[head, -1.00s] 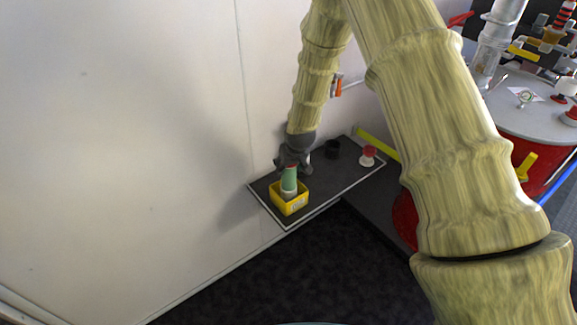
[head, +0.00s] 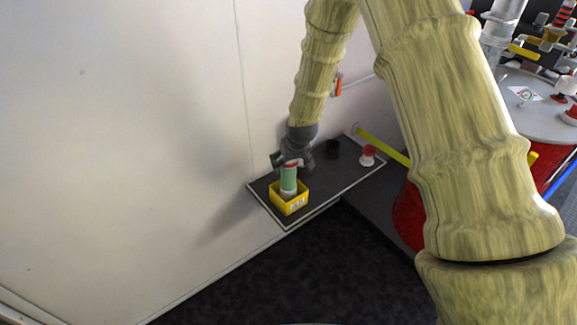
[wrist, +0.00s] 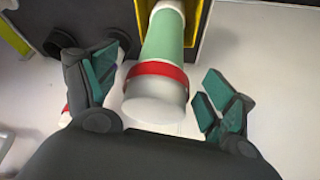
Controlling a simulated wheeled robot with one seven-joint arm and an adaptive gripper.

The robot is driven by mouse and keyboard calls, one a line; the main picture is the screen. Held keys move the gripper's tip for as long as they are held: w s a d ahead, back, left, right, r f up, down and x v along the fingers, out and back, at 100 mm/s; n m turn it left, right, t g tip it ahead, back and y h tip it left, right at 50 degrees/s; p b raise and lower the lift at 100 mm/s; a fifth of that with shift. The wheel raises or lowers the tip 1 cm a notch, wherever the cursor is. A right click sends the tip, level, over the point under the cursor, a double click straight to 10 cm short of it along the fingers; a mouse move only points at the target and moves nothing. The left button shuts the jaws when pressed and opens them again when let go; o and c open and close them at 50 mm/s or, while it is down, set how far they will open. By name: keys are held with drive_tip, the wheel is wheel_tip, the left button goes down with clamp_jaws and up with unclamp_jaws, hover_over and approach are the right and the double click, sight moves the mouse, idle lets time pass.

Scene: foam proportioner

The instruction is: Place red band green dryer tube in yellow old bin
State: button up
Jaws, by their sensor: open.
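The green dryer tube (head: 288,180) stands upright in the yellow bin (head: 290,207) in the head view, with its red band near the top. In the wrist view the tube (wrist: 163,40) runs up from its white end cap and red band into the yellow bin (wrist: 197,20). My gripper (head: 287,161) is at the top of the tube, just behind it. In the wrist view my gripper (wrist: 150,90) is open, with one finger on each side of the capped end and gaps between fingers and tube.
The bin stands on a dark shelf (head: 262,190) with a pale edge, against the white wall. A red and white knob-like piece (head: 367,156) and a black piece (head: 332,149) stand farther right on the shelf. A red drum with grey top (head: 540,105) is at the right.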

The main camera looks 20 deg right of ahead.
drive_tip(key=shift+b+v, duration=0.6)
drive_tip(key=shift+v, duration=3.8)
drive_tip(key=s+f+g, duration=0.2)
drive_tip(key=s+f, duration=1.5)
drive_tip(key=f, duration=0.2)
drive_tip(key=s+f+g, duration=0.1)
drive_tip(key=s+f, duration=0.2)
drive_tip(key=s, duration=0.6)
drive_tip(key=s+f, duration=0.4)
drive_tip(key=s, duration=0.4)
drive_tip(key=s+f+m+g, duration=0.1)
drive_tip(key=s+f, duration=0.2)
drive_tip(key=s, duration=0.6)
drive_tip(key=shift+s+a+f+g, duration=0.2)
drive_tip(key=shift+s+g, duration=0.1)
drive_tip(key=shift+s, duration=0.05)
